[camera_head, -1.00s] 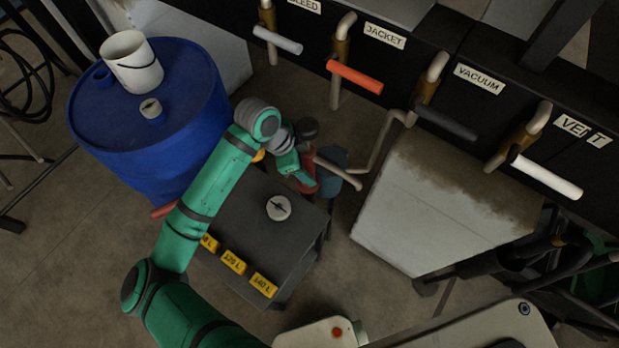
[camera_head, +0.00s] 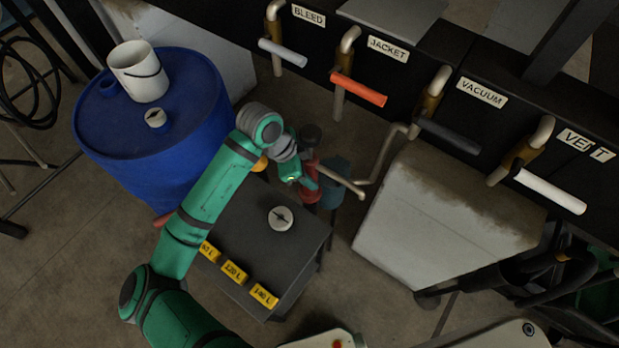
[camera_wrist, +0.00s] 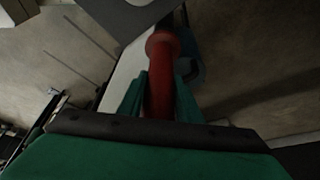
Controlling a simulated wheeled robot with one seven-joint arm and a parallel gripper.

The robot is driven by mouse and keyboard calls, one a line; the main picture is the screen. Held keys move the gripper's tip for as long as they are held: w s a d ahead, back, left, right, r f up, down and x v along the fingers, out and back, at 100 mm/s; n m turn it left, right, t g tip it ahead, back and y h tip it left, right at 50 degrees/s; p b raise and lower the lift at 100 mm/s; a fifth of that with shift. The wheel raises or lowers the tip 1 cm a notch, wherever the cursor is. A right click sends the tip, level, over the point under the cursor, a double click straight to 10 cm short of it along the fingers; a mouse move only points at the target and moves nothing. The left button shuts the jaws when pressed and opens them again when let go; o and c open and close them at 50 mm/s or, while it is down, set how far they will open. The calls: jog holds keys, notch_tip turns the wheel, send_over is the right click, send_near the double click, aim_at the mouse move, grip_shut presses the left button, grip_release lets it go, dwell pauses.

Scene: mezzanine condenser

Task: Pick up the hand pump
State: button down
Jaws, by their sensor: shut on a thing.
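The hand pump (camera_head: 312,196) is a red upright body with a pale spout-like tube slanting to its right. It stands just past the far right corner of a dark grey stand, partly hidden by my arm. My gripper (camera_head: 311,182) is at the red body. In the wrist view the red, round-topped cylinder of the pump (camera_wrist: 161,62) sits between the two green fingers of my gripper (camera_wrist: 160,97), which are closed on it. The lower part of the pump is hidden there.
The grey stand (camera_head: 250,225) bears a white dial (camera_head: 280,218) and yellow litre tags (camera_head: 234,272). A blue drum (camera_head: 125,125) with a white bucket (camera_head: 138,72) is at left. A pale block (camera_head: 430,215) is at right. Labelled valve handles (camera_head: 358,88) line the back. Blue-grey object (camera_head: 335,172) stands behind the pump.

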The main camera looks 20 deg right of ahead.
notch_tip(320, 180, up, 26)
jog(key=shift+r, duration=0.2)
dwell(0.4)
